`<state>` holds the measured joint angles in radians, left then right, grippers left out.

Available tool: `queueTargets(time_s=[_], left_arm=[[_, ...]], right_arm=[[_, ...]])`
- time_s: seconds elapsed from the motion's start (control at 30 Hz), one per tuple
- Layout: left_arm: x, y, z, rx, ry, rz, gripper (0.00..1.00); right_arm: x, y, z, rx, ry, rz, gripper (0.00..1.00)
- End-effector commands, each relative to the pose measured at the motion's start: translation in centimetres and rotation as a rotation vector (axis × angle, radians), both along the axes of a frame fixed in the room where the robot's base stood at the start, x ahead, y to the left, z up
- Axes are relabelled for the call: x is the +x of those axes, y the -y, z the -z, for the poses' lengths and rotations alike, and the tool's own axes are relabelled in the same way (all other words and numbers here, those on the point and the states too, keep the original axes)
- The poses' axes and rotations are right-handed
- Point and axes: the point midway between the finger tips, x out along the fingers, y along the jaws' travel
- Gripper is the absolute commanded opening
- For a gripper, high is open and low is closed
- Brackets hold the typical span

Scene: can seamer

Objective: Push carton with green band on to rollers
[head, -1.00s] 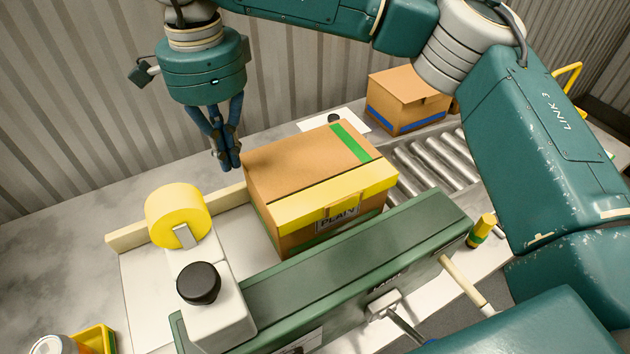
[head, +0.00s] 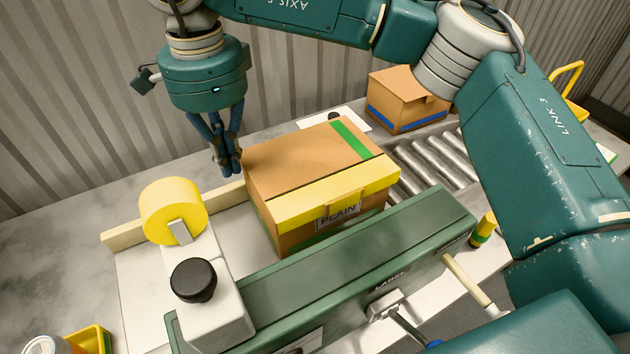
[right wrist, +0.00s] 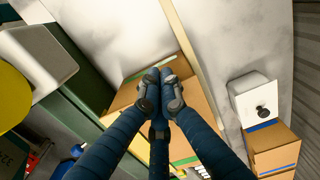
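The carton with the green band (head: 295,167) is a brown box with yellow tape, a green stripe and a "PLAIN" label. It sits between a wooden rail and the green taping machine, and its far right end is by the metal rollers (head: 440,160). My right gripper (head: 230,172) is shut and points down at the carton's left end, close to it; I cannot tell if it touches. In the right wrist view its fingertips (right wrist: 160,78) are together with nothing visible between them, over the carton (right wrist: 193,125). My left gripper is not in view.
A carton with a blue band (head: 405,100) stands beyond the rollers' back edge. The green machine arm (head: 350,260) with a yellow tape roll (head: 173,210) and black knob (head: 193,280) lies in front. A yellow bin (head: 93,340) is at lower left.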

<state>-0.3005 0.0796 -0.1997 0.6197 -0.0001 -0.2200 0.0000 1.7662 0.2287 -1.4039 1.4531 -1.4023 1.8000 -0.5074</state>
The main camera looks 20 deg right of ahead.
Motion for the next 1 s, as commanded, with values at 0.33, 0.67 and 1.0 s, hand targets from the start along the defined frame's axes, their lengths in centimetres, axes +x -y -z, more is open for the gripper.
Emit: queueTargets(time_s=[0.33,0.67,1.0], left_arm=[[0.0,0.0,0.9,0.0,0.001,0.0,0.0],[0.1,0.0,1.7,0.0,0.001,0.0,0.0],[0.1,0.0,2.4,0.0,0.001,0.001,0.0]], right_arm=[[0.0,0.0,1.2,0.0,0.0,0.0,0.0],[0.0,0.0,2.2,0.0,0.0,0.0,0.0],[0.0,0.0,3.2,0.0,0.0,0.0,0.0]])
